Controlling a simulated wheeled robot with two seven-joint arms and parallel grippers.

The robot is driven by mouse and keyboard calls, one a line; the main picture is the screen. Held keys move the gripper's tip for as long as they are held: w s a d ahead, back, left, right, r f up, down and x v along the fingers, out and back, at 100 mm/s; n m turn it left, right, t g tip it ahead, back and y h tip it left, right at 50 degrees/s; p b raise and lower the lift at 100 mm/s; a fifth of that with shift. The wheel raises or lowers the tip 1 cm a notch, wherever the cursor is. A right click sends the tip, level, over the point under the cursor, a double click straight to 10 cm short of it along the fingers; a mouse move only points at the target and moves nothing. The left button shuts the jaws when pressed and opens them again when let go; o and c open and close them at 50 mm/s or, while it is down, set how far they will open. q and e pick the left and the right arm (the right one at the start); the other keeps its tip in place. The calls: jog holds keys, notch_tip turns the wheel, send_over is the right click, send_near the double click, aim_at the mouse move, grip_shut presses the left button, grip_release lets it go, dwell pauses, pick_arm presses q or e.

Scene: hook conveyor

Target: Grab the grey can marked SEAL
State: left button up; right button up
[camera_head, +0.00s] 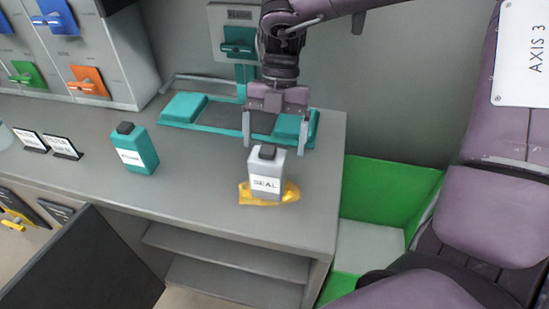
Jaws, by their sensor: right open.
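The grey can marked SEAL (265,176) stands upright on the grey counter (205,200) near its right end. It has a dark cap and a white label, and a yellow patch (290,193) lies around its base. My right gripper (275,148) hangs down behind and above the can from the top of the view. Its two fingers are apart, one on each side of the can's top in the picture. I cannot tell how far behind the can they are. Nothing is held between them. My left gripper is not in view.
A teal can (138,150) stands to the left, with small label stands (63,147) beyond it. A teal-framed tray (185,108) lies behind the gripper. Coloured handles (88,80) are on the back-left panel. A green bin (385,188) is right of the counter.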

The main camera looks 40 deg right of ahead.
aim_at(268, 169)
jog(key=x, duration=0.5)
jog(key=a+x, duration=0.1)
jog(key=x, duration=0.1)
jog(key=c, duration=1.2)
jog(key=shift+c, duration=0.5)
jog(key=shift+w+r, duration=0.1)
jog(key=shift+r, duration=0.05)
